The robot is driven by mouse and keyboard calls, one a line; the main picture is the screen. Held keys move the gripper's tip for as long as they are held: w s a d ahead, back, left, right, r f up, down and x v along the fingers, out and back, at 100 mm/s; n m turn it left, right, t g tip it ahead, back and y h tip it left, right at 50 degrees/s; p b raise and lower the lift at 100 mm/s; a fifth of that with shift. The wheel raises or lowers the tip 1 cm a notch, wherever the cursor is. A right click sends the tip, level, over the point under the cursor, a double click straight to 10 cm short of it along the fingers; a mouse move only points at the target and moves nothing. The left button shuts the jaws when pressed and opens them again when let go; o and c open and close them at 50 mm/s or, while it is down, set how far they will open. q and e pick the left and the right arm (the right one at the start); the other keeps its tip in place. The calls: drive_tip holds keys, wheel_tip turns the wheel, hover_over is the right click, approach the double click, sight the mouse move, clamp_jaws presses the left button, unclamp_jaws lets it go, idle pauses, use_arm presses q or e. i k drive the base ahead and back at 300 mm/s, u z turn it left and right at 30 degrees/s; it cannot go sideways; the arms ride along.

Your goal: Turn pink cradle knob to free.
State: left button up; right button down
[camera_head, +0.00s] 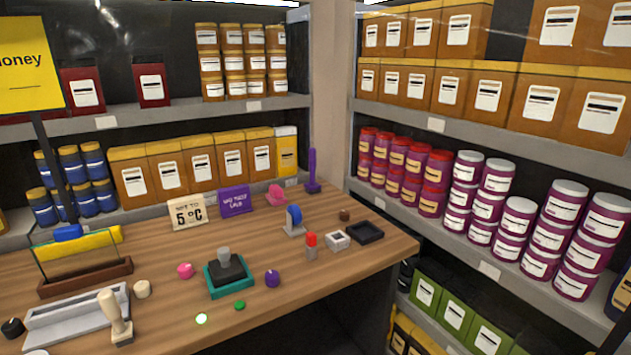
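A small round pink knob (185,270) stands on the wooden table, left of a teal-based block (229,278) with a dark top and grey handle. A second pink piece (276,195), with a rounded shape, stands at the back of the table, right of a purple sign. I cannot tell from this view which of the two is the cradle knob, or which way either is turned. Neither of my grippers is in view.
The wooden table (330,268) also holds a purple knob (272,278), a blue wheel on a stand (294,217), a red-topped post (311,241), a dark tray (365,232) and a grey tray (75,318) with a stamp-like handle (113,312). Stocked shelves stand behind and right.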

sight(185, 271)
drive_tip(key=z, duration=1.9)
drive_tip(key=k, duration=1)
drive_tip(key=u, duration=1.15)
